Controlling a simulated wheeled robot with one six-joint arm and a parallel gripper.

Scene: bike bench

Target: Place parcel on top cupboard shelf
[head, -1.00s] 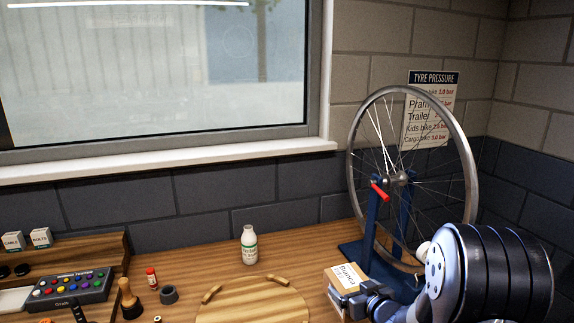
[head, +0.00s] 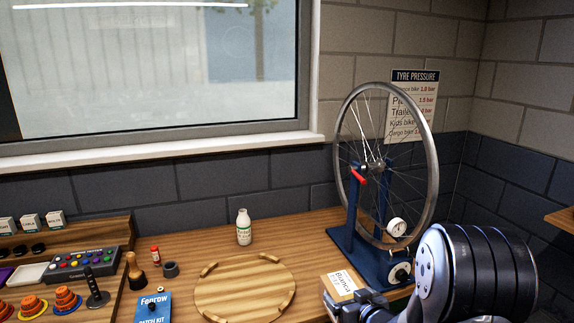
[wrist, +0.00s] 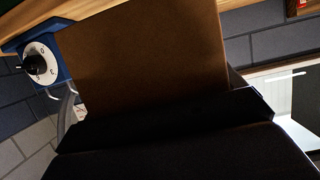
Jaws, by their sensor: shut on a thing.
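The parcel (head: 342,281) is a small box with a white label reading "Bianca". It is at the lower middle right of the head view, above the bench's front right area. My gripper (head: 362,302) is shut on it, though the fingertips are partly hidden. In the wrist view the parcel (wrist: 140,45) is a large plain brown face, with dark gripper parts across the lower half. The top cupboard shelf cannot be made out for sure; only a wooden ledge (head: 561,221) shows at the right edge of the head view.
A wheel in a blue truing stand (head: 345,240) stands just behind the parcel. A round wooden board (head: 245,290), a white bottle (head: 243,228) and a patch kit (head: 152,307) are on the bench. A button tester (head: 82,262) and stacked cones are at left.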

